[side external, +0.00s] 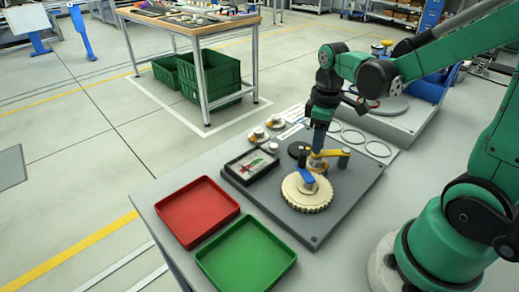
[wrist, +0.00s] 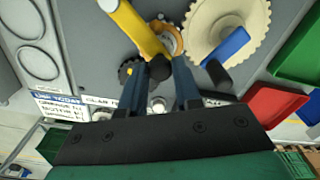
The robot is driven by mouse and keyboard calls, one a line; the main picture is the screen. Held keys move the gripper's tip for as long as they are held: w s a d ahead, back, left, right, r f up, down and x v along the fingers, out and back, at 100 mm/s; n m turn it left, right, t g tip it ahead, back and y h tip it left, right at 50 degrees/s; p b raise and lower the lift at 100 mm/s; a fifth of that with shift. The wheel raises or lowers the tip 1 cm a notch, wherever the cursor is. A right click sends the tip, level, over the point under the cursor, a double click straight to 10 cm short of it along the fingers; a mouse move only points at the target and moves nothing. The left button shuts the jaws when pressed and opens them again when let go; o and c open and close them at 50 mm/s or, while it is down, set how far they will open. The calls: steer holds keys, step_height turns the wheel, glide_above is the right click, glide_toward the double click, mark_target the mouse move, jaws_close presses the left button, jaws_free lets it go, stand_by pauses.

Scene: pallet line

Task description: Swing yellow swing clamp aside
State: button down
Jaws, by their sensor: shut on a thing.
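The yellow swing clamp (side external: 333,153) is a short bar on a dark post on the grey fixture plate. In the wrist view the yellow clamp (wrist: 138,30) runs from the top edge down to my fingertips. My gripper (side external: 317,150) points down at the clamp's left end; in the wrist view my gripper (wrist: 160,70) is shut on the clamp's end, around a dark knob. A metal and orange part (wrist: 170,38) shows beneath that end, partly hidden. A blue clamp (side external: 307,179) lies over a cream gear (side external: 308,197) in front.
A red tray (side external: 198,208) and a green tray (side external: 246,256) stand empty at the front left. A dark framed box (side external: 252,165) sits left of the gear. Small orange and metal parts (side external: 258,135) and ring outlines (side external: 378,149) lie behind.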

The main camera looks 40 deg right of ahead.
steer(key=m, duration=0.1)
steer(key=w+d+m, duration=0.1)
steer(key=m, duration=0.1)
steer(key=d+m, duration=0.1)
steer(key=shift+w, duration=0.25)
steer(key=d+m, duration=0.1)
steer(key=m, duration=0.1)
steer(key=d+m, duration=0.1)
steer(key=m, duration=0.1)
steer(key=shift+w, duration=0.35)
steer(key=d+m, duration=0.1)
steer(key=m, duration=0.1)
steer(key=d+m, duration=0.1)
steer(key=m, duration=0.1)
steer(key=shift+d, duration=0.25)
steer(key=shift+s+d+m, duration=0.25)
steer(key=shift+d+m, duration=0.2)
steer(key=shift+m, duration=0.55)
steer(key=shift+s+d+m, duration=0.2)
steer(key=shift+d+m, duration=0.25)
steer(key=shift+m, duration=0.55)
steer(key=c, duration=0.6)
jaws_free()
steer(key=shift+r, duration=0.1)
steer(key=shift+r, duration=2.7)
